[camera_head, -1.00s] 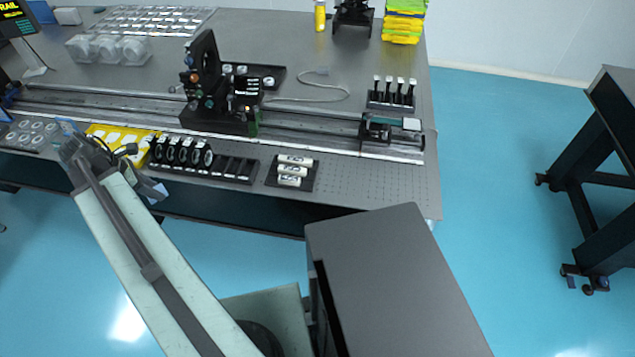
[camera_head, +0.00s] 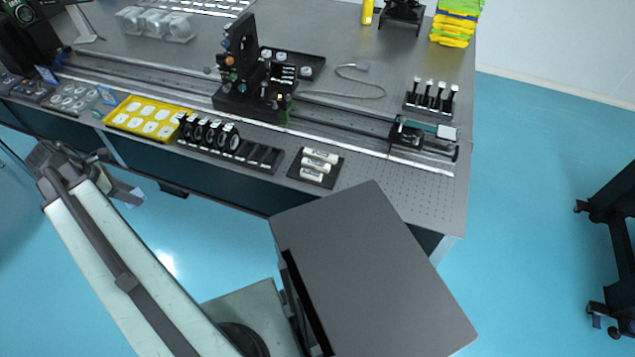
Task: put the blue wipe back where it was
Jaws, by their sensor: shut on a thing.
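My gripper (camera_head: 122,188) hangs in front of the table's near edge at the left, over the blue floor. It is shut on a small pale-blue piece, the blue wipe (camera_head: 133,199), of which only a little shows at the jaw tips. My wrist hides part of it. The wipe is clear of the table and touches nothing else that I can see.
The optical table (camera_head: 400,185) carries a long rail (camera_head: 345,122) with a black mount. Along its near side are a yellow tray (camera_head: 113,117), a black lens rack (camera_head: 262,157) and a holder with white cylinders (camera_head: 318,165).

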